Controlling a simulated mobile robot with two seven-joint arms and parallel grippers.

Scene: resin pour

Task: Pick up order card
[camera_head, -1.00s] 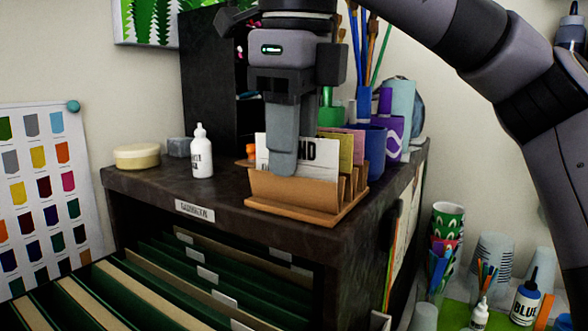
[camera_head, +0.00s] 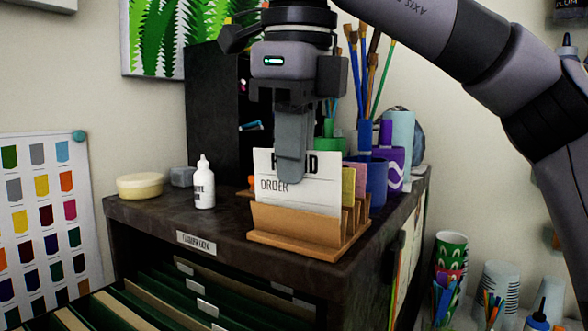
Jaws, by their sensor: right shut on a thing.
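The order card (camera_head: 325,196) is white, with dark print including the word "ORDER". It stands nearly upright at the front of a brown card holder (camera_head: 285,226), its lower part hidden behind the holder's front wall. My right gripper (camera_head: 291,182) comes down from above and is shut on the card's upper edge, with a finger covering part of the print. Tan and pinkish cards (camera_head: 348,188) stand in the slots behind it. My left gripper is not in view.
The holder stands on a dark cabinet (camera_head: 150,212) with open drawers of green files below. A white bottle (camera_head: 204,188) and a round yellowish tub (camera_head: 140,186) stand to the left. Blue and purple cups (camera_head: 374,180) with brushes stand close behind the holder.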

